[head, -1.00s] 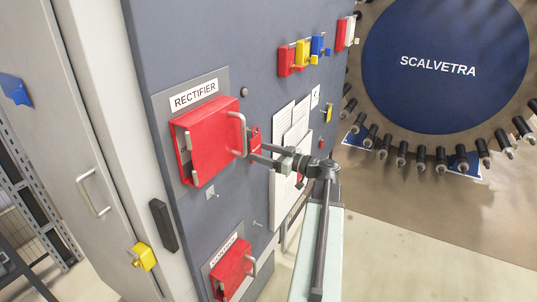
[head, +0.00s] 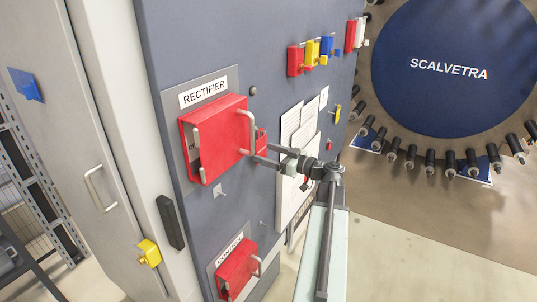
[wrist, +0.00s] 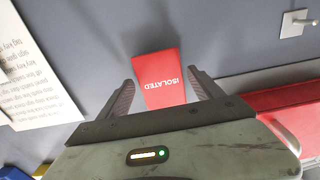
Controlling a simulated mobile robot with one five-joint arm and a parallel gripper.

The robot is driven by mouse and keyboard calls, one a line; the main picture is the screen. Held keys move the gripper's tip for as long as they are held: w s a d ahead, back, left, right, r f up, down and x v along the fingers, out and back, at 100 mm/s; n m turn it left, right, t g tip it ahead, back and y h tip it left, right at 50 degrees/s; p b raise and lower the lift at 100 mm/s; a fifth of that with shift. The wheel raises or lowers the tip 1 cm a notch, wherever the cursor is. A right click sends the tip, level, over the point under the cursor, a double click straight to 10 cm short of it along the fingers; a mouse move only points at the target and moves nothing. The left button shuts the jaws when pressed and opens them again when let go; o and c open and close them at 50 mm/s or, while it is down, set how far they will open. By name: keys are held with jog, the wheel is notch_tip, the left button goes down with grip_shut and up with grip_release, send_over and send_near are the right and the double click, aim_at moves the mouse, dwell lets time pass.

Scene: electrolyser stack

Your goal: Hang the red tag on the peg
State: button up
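The red tag (wrist: 160,80), marked ISOLATED, shows between my fingertips in the wrist view, its lettering upside down. My gripper (wrist: 160,76) is open, with a narrow gap on each side of the tag. In the head view the tag (head: 262,141) shows at the fingertips of my gripper (head: 254,155), just right of the red RECTIFIER box (head: 213,138), partly covered. I cannot tell what holds it up. A small metal peg on a square plate (head: 218,191) sits on the panel below that box. It also shows at the wrist view's upper right (wrist: 298,20).
The box's handle (head: 247,132) stands out close to my fingers. White paper sheets (head: 298,135) cover the panel to the right. A second red box (head: 238,268) is lower down. Red, yellow and blue pieces (head: 312,53) hang higher up.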

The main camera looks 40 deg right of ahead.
jog(key=shift+o, duration=0.3)
jog(key=v, duration=0.7)
jog(key=shift+s, duration=0.4)
